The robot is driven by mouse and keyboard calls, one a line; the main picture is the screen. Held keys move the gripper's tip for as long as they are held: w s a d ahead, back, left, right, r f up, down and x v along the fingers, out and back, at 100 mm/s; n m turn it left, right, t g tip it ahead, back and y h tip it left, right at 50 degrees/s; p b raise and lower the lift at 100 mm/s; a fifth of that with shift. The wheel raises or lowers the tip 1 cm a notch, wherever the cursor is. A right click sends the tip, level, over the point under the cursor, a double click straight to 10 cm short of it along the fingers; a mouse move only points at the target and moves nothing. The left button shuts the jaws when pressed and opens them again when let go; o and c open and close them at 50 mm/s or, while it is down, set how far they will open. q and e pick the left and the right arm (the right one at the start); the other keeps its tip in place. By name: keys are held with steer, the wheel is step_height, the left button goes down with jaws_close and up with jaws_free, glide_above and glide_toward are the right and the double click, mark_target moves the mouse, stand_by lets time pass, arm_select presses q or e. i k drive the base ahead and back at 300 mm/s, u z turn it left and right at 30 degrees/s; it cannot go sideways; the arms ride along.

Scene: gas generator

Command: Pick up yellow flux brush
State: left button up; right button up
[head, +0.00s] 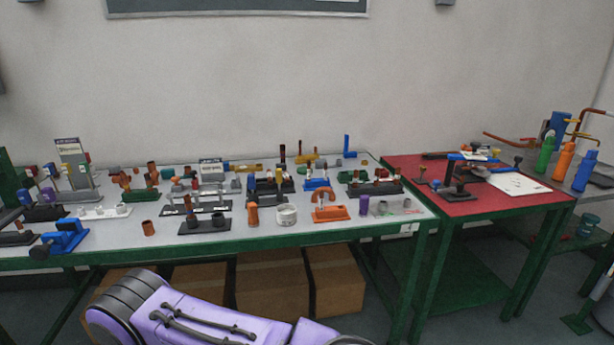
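I cannot make out a yellow flux brush for certain; at this size it is too small to tell. Small thin items (408,211) in green, red and grey lie at the right front corner of the long table (300,236), beside a purple cylinder (364,205). Neither gripper is in view. A purple and black link of my own arm crosses the bottom, in front of the table.
The long table is crowded with stands and pipe fittings. A red-topped table (500,205) adjoins it on the right, holding a blue and black clamp (458,178) and a white sheet (518,184). Green (545,155), orange (563,162) and blue (584,171) bottles stand farther right. Cardboard boxes (272,282) sit underneath.

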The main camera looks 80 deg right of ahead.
mark_target(278, 171)
steer(key=z, duration=0.85)
steer(key=i, duration=0.85)
steer(key=z, duration=0.85)
